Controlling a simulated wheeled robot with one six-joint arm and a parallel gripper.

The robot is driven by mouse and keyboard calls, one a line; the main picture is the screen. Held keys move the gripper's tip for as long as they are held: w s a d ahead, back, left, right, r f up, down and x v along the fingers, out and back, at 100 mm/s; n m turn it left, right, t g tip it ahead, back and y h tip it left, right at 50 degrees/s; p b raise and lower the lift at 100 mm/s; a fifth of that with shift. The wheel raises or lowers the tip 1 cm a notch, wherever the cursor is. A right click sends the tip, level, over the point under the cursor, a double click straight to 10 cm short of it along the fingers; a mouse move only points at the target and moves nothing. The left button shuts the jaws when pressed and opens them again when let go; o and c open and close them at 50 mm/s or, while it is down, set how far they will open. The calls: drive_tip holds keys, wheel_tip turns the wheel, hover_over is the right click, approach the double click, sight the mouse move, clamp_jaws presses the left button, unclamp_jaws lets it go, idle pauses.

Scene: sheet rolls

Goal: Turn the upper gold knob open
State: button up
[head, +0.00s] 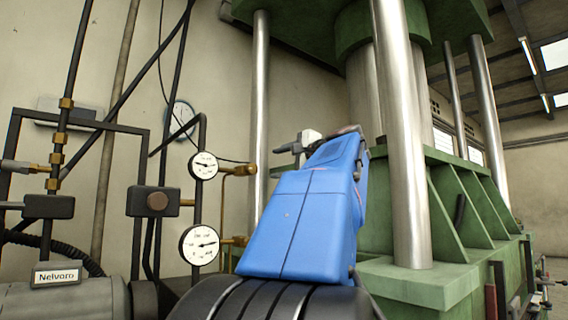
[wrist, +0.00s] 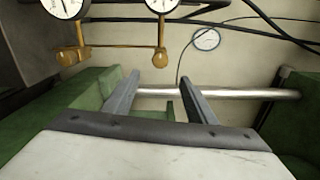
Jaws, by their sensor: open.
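The upper gold knob (head: 247,170) sits at the end of a short gold pipe right of the upper gauge. It also shows in the wrist view (wrist: 160,59), above the gap between my fingertips. My gripper (head: 284,148) is right of and slightly above the upper knob in the head view. Its jaws are open and empty in the wrist view (wrist: 158,82), apart from both knobs.
The upper gauge (head: 203,165) and lower gauge (head: 199,245) stand left of the knobs. A shiny column (head: 260,110) rises behind, and the green press (head: 455,210) fills the right. Dark pipes and a clock (head: 181,114) are further left.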

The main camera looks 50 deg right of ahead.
drive_tip(key=shift+v, duration=1)
drive_tip(key=shift+w, duration=0.1)
drive_tip(key=w+a+f+n+g+y, duration=0.2)
drive_tip(key=a+f+n, duration=0.1)
drive_tip(key=a+f, duration=0.65)
drive_tip(key=w+a+f+n+g+y, duration=0.1)
drive_tip(key=w+a+f+n+g, duration=0.15)
drive_tip(key=a+f, duration=0.75)
drive_tip(key=w+a+f+n+g+y, duration=0.1)
drive_tip(key=a+f+n+g+y, duration=0.25)
drive_tip(key=f, duration=1.05)
drive_tip(key=s+a+f+n+g, duration=0.1)
drive_tip(key=s+a+f+n, duration=0.3)
drive_tip(key=f, duration=0.6)
drive_tip(key=s+a+f+n+g+h, duration=0.1)
drive_tip(key=s+a+f+n, duration=0.3)
drive_tip(key=f, duration=0.7)
drive_tip(key=s+a+f+n+g+h, duration=0.1)
drive_tip(key=s+a+f+n+g, duration=0.1)
drive_tip(key=s+a+f+n, duration=0.3)
drive_tip(key=s+f, duration=0.3)
drive_tip(key=f, duration=0.2)
drive_tip(key=shift+a+f+g, duration=0.2)
drive_tip(key=shift+a+g, duration=0.15)
drive_tip(key=shift+g, duration=0.05)
